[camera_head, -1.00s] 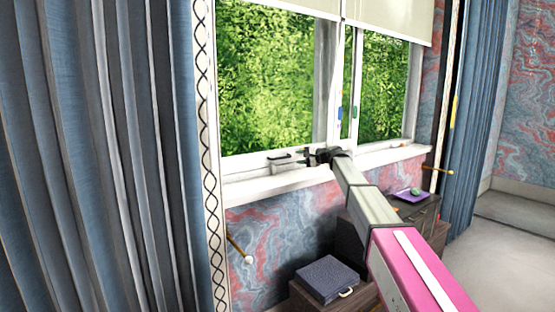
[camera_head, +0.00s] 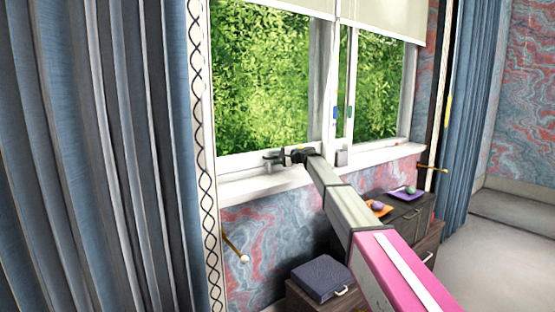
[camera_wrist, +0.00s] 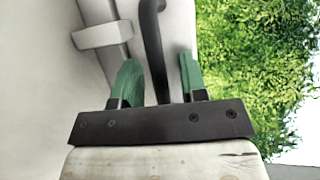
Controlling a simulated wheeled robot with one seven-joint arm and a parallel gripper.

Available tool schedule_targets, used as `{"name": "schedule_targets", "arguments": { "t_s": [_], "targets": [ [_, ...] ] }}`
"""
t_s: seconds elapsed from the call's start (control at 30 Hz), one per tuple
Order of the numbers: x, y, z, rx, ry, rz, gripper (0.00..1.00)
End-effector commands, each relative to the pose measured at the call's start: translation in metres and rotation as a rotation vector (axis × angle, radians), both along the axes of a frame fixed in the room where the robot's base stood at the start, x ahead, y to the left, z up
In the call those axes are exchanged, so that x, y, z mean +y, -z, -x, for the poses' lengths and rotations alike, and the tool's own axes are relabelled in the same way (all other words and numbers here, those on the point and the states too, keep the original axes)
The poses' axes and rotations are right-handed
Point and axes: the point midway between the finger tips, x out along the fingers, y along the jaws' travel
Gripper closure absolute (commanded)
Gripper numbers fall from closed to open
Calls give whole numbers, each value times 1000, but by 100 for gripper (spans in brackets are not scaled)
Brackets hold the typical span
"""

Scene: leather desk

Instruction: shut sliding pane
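The window's sliding pane (camera_head: 262,80) is glass in a white frame. A dark handle (camera_head: 272,157) sits low on its white frame. In the wrist view the handle (camera_wrist: 152,45) is a black bar passing between my green fingertips. My gripper (camera_head: 283,158) is at the handle, above the sill. In the wrist view my gripper (camera_wrist: 160,78) is open, with one finger on each side of the bar and gaps showing beside it. The handle's lower end is partly hidden by the gripper body.
A white sill (camera_head: 262,184) runs under the window. A blue curtain (camera_head: 95,150) hangs at left. Below stand a dark box (camera_head: 319,278) and a cabinet (camera_head: 410,225) with an orange tray (camera_head: 384,212) and a purple tray (camera_head: 402,194). A roller blind (camera_head: 385,18) covers the top.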

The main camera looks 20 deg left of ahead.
Motion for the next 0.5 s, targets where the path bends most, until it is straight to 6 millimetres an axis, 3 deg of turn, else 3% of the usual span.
{"name": "schedule_targets", "arguments": {
  "t_s": [0.03,0.07,0.17,0.5],
  "targets": [
    [0,0,0,0,0,0,61],
    [0,0,0,0,0,0,67],
    [0,0,0,0,0,0,100],
    [7,0,11,0,-2,0,100]
  ]
}}
